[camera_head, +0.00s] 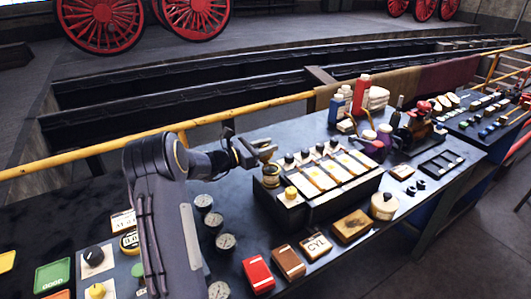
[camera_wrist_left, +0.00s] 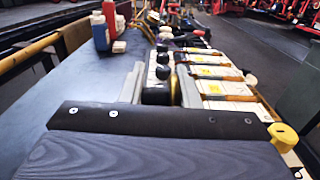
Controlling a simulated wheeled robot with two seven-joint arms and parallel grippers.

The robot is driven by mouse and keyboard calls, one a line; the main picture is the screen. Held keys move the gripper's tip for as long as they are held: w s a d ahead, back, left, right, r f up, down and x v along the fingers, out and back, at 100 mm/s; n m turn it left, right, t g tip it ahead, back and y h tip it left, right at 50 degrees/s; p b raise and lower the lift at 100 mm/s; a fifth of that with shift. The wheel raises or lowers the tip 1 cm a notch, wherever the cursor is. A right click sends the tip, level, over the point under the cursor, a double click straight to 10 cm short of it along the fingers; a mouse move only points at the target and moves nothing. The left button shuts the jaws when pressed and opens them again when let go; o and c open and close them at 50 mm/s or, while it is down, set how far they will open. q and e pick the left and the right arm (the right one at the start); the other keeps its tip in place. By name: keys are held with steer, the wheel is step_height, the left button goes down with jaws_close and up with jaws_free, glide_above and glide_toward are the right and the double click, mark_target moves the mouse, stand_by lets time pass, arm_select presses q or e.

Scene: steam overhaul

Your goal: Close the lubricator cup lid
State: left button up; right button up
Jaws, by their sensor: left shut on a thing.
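The lubricator (camera_head: 318,190) is a long dark box on the bench with pale panels, brass strips and a row of black knobs; its panels also show in the wrist view (camera_wrist_left: 215,72). My left gripper (camera_head: 266,157) is at the box's left end, shut on a small brass cup piece (camera_head: 270,172). In the wrist view, the left gripper (camera_wrist_left: 160,90) has a dark and yellowish piece (camera_wrist_left: 155,96) between its fingers. I cannot tell whether this is the lid or the cup body. A yellow knob (camera_head: 291,193) sits at the box's near corner. My right gripper is not in view.
Gauges (camera_head: 204,202) stand left of the box. Red and brown blocks (camera_head: 257,273) and a CYL plate (camera_head: 316,245) lie in front. Red and blue bottles (camera_head: 362,93) stand behind. A yellow rail (camera_head: 130,147) runs along the back.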

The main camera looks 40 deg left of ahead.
arm_select(q)
steer(key=shift+s+d+f+m+b, duration=0.1)
steer(key=shift+d+m+b, duration=0.15)
steer(key=shift+m+b, duration=0.6)
steer(key=shift+s+d+r+m+b, duration=0.1)
steer(key=shift+d+m+b, duration=0.2)
steer(key=shift+b, duration=0.9)
steer(key=shift+s+d+f+m+b, duration=0.1)
steer(key=shift+d+m+b, duration=0.1)
steer(key=shift+m+b, duration=0.65)
steer(key=shift+s+d+m+b, duration=0.1)
steer(key=shift+d+m+b, duration=0.25)
steer(key=shift+b, duration=0.8)
steer(key=shift+a+r, duration=0.1)
steer(key=shift+r, duration=0.1)
steer(key=o, duration=0.8)
steer(key=b+v, duration=0.1)
steer(key=v, duration=0.7)
steer(key=shift+o, duration=0.3)
